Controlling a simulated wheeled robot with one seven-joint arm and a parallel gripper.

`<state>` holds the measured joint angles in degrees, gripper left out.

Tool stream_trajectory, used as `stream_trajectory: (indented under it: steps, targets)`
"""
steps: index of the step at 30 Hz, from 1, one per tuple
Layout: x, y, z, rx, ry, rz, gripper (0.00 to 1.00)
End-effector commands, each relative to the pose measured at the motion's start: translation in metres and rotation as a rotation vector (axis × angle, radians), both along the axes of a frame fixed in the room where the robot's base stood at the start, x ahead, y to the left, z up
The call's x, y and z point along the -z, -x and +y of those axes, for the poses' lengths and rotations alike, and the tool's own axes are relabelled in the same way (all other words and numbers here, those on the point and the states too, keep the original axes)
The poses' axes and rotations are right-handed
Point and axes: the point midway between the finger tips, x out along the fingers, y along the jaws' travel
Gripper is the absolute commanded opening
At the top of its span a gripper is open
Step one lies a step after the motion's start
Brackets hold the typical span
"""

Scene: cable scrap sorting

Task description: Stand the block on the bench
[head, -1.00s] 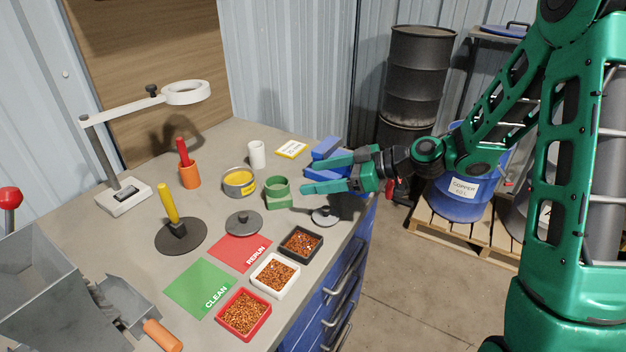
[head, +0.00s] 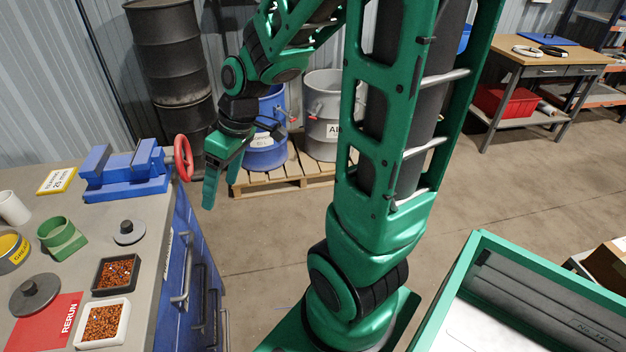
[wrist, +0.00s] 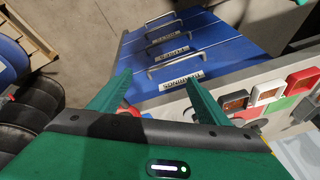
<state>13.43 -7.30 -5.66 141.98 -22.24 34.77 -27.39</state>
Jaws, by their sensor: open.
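The bench (head: 150,215) is at the left of the head view, with a grey top and blue drawers. A green piece (head: 62,238) with a round collar on a blocky base sits on its top, near the left edge of the view. I cannot tell for sure whether it is the block; no other plain block shows. My gripper (head: 221,183) hangs off the bench's right side, fingers pointing down, open and empty. In the wrist view my gripper (wrist: 160,85) has its two fingers spread in front of the blue drawer fronts (wrist: 175,55), with nothing between them.
A blue vise (head: 125,178) with a red handwheel (head: 183,158) stands at the bench's back right, close to my gripper. Black (head: 115,274) and white (head: 103,322) trays of granules line the front edge. A blue drum (head: 266,150) stands on a pallet behind.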

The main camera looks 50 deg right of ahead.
Motion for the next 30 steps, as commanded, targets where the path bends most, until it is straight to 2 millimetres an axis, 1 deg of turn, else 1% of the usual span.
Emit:
stream_trajectory:
  steps: [1,2,3,5,6,9,12,13,15,18,30]
  targets:
    - [-0.007,0.019,-0.018,0.095,0.033,0.037,0.70]
    - [-0.010,0.032,-0.029,0.162,0.051,0.067,0.70]
    - [-0.014,0.050,-0.042,0.250,0.072,0.103,0.70]
    - [-0.020,0.077,-0.061,0.388,0.098,0.156,0.70]
    - [-0.024,0.095,-0.070,0.475,0.110,0.188,0.70]
    - [-0.032,0.134,-0.088,0.672,0.126,0.255,0.70]
    - [-0.037,0.164,-0.097,0.818,0.130,0.305,0.70]
    - [-0.038,0.171,-0.099,0.850,0.130,0.316,0.70]
    - [-0.039,0.182,-0.108,0.906,0.129,0.335,0.70]
    - [-0.040,0.188,-0.111,0.942,0.128,0.347,0.70]
    - [-0.040,0.188,-0.110,0.941,0.129,0.348,0.70]
